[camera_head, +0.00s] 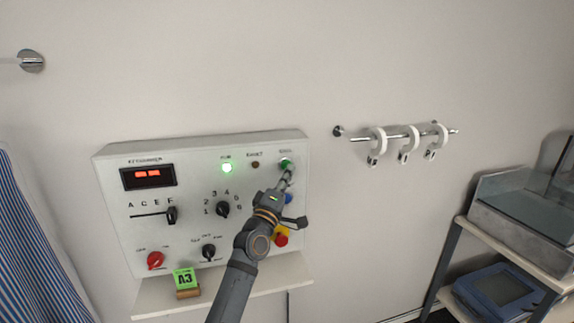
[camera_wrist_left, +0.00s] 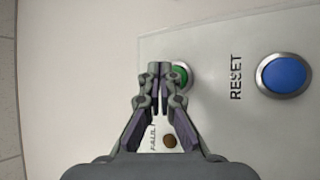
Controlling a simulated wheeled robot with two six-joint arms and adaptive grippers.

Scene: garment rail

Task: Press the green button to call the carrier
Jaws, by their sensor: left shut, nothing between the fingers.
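The green button (camera_head: 286,163) sits at the top right of the white control panel (camera_head: 190,243). My left gripper (camera_head: 287,178) is shut and empty, with its fingertips at the green button's lower edge in the head view. In the left wrist view the green button (camera_wrist_left: 181,76) shows partly behind the closed fingertips (camera_wrist_left: 160,68). I cannot tell whether they touch it. A lit green lamp (camera_head: 227,168) and a dark brown lamp (camera_head: 255,165) are to its left. My right gripper is not in view.
A blue button (camera_wrist_left: 285,75) marked RESET lies close to the gripper. The panel also carries a red display (camera_head: 148,176), several knobs and a red button on yellow (camera_head: 281,239). A rail (camera_head: 395,136) with white hooks and a shelf (camera_head: 515,245) are right.

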